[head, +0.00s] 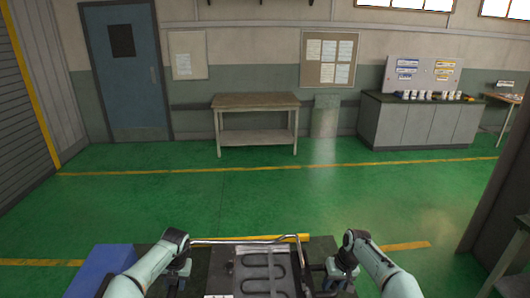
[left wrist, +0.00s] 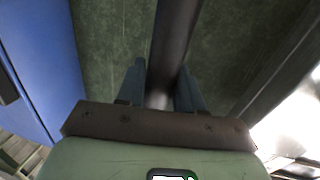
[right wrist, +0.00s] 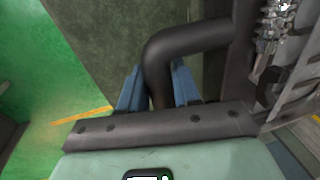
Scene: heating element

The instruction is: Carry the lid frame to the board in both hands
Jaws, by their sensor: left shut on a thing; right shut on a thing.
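The lid frame shows at the bottom middle of the head view, with a grey metal plate (head: 248,268) and a dark looped heating element (head: 265,270) within its outline. My left gripper (head: 180,268) is at its left side and my right gripper (head: 338,272) at its right. In the left wrist view, my left fingers (left wrist: 162,85) are shut around a dark straight tube (left wrist: 174,40). In the right wrist view, my right fingers (right wrist: 158,88) are shut around a dark bent tube (right wrist: 190,38) joined to the frame's side. The frame's near edge is cut off.
A blue box (head: 98,268) stands left of my left gripper. A wooden workbench (head: 255,101) stands at the far wall. Green floor (head: 190,195) between is clear.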

